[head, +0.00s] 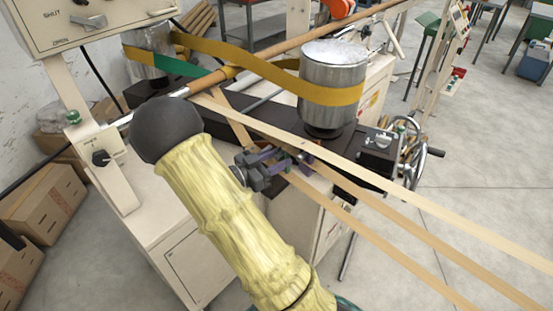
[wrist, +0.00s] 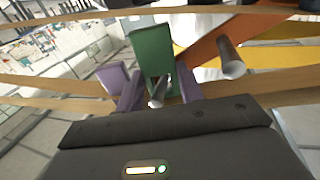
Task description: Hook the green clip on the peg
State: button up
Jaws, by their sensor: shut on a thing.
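The green clip (wrist: 152,50) stands upright in the wrist view, between the purple fingers of my gripper (wrist: 152,82). My gripper is shut on its lower part. A short grey metal peg (wrist: 231,58) sticks out just right of the clip; clip and peg show apart in this view. In the head view my gripper (head: 280,164) is small, beside the tan strips in front of the machine. The clip is too small and covered to make out surely there, and the peg cannot be told apart.
Long tan strips (head: 425,204) run close past my gripper to the lower right. A yellow belt (head: 240,58) with a green stretch wraps a metal drum (head: 333,75) behind. A control box (head: 103,160) stands at the left. Open floor lies at the right.

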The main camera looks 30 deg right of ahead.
jog(key=o, duration=1.1)
jog(key=shift+c, duration=0.2)
jog(key=s+a+b, duration=0.1)
jog(key=a+b, duration=0.1)
jog(key=a, duration=1.5)
jog(key=shift+s+a, duration=0.2)
jog(key=shift+s, duration=0.05)
